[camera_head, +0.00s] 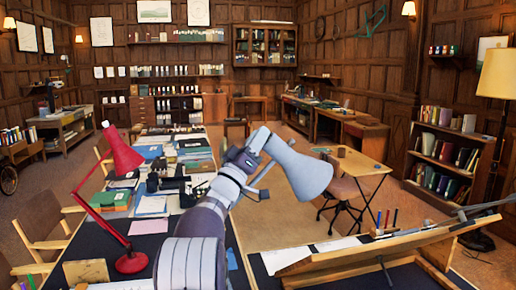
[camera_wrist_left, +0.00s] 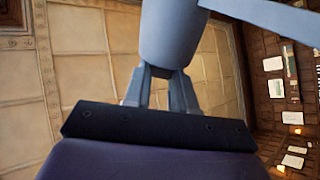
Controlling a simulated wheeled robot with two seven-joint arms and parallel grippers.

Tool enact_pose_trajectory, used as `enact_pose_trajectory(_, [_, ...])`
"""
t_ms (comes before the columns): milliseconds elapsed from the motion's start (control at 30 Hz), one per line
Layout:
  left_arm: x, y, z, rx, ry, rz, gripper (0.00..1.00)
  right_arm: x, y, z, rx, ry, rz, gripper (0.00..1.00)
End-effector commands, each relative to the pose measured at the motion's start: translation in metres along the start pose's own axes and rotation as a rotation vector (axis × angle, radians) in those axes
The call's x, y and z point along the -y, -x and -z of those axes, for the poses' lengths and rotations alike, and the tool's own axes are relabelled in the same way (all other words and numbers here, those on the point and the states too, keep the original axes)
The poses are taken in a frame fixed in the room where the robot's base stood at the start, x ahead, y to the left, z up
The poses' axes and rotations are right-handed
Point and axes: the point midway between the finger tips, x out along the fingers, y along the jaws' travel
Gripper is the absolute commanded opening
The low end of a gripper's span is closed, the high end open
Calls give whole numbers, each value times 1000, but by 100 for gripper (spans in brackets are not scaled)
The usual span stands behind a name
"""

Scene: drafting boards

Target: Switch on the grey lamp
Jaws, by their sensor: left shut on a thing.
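The grey lamp's cone-shaped shade (camera_head: 308,178) is in the middle of the head view, tilted down to the right; I see no glow from it. My left gripper (camera_head: 260,144) reaches up from the bottom and is shut at the narrow upper end of the lamp head. In the left wrist view, the fingers (camera_wrist_left: 161,82) close on the rounded grey lamp head (camera_wrist_left: 178,35), and a grey bar (camera_wrist_left: 272,18) runs off at the upper right. The lamp's base is hidden, and I cannot make out its switch. My right gripper is not in view.
A red desk lamp (camera_head: 123,157) stands on the dark desk at left. Books and papers (camera_head: 195,147) crowd the desk behind my arm. A tilted wooden drafting board (camera_head: 385,250) with pens is at lower right. A chair (camera_head: 343,192) stands beyond the grey shade.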

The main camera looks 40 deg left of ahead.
Motion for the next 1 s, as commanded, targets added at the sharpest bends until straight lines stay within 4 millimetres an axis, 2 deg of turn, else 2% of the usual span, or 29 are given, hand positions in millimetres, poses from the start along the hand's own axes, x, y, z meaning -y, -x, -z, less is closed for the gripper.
enact_pose_trajectory(300, [2, 0, 0, -2, 0, -92, 0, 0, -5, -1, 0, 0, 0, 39])
enact_pose_trajectory(800, [2, 0, 1, -2, -1, -108, 0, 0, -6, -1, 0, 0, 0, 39])
enact_pose_trajectory(833, [2, 0, 1, -2, -1, -108, 35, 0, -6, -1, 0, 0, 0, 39])
enact_pose_trajectory(867, [2, 0, 1, -2, -1, -108, 45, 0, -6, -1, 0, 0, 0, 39])
enact_pose_trajectory(900, [2, 0, 1, -2, -1, -108, 51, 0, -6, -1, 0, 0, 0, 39])
enact_pose_trajectory(1000, [2, 0, 1, -2, -1, -107, 51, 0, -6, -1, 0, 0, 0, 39])
